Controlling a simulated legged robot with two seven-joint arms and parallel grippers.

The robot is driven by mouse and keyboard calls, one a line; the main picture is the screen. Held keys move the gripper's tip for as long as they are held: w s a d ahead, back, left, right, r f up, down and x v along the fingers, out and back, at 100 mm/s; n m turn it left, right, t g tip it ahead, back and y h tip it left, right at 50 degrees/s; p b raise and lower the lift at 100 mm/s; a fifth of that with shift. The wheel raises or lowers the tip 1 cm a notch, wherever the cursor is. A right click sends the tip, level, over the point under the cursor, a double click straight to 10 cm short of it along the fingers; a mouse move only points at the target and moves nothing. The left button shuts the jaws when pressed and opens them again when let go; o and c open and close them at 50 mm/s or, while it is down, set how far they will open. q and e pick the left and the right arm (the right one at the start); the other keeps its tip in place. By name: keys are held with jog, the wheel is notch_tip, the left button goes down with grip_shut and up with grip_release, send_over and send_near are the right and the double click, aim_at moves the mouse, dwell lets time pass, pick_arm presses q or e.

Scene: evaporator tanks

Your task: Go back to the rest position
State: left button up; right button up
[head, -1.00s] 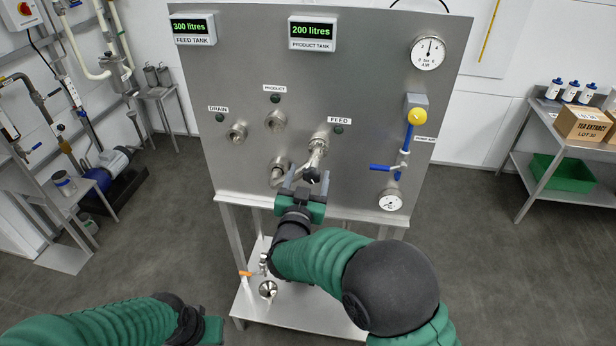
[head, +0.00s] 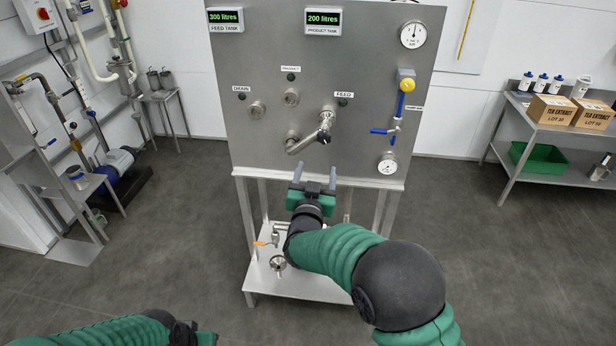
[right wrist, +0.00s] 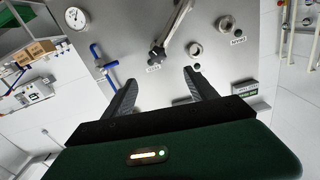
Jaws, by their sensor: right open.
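My right gripper (head: 315,178) is open and empty in front of the lower edge of the steel panel (head: 235,150). Its two fingers also show in the right wrist view (right wrist: 160,90), apart, with nothing between them. The bent steel pipe (head: 308,143) with a black-knobbed end joins the lower port to the FEED port on the panel, above and apart from the fingers. My left arm shows at the bottom left of the head view; the fingers of its gripper cannot be made out.
A low steel shelf (head: 300,285) with metal fittings lies below the panel, close to my right forearm. A blue-handled valve (head: 385,131) is on the panel's right. A side table (head: 560,127) with boxes stands at right.

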pick_arm(q)
jog(key=shift+w+f, duration=0.15)
jog(key=shift+w, duration=0.15)
pick_arm(e)
jog(key=s+d+f+n+g+y, duration=0.1)
jog(key=s+d+f+g, duration=0.3)
jog(key=s, duration=0.8)
jog(key=s+d+f+n+g+y, duration=0.1)
jog(key=s+d+f+g, duration=0.3)
jog(key=s, duration=0.7)
jog(key=s+d+f+n+g+y, duration=0.1)
jog(key=s+d+f+g, duration=0.3)
jog(key=s+f+g, duration=0.3)
jog(key=s+f, duration=0.2)
jog(key=s, duration=0.3)
jog(key=shift+s+n+y, duration=0.3)
jog(key=shift+s+y, duration=0.05)
jog(key=shift+y, duration=0.05)
pick_arm(q)
jog(key=shift+d, duration=0.25)
pick_arm(e)
jog(key=shift+d+f, duration=0.15)
jog(key=shift+d, duration=0.25)
pick_arm(q)
jog(key=shift+a, duration=0.2)
pick_arm(e)
jog(key=shift+a, duration=0.2)
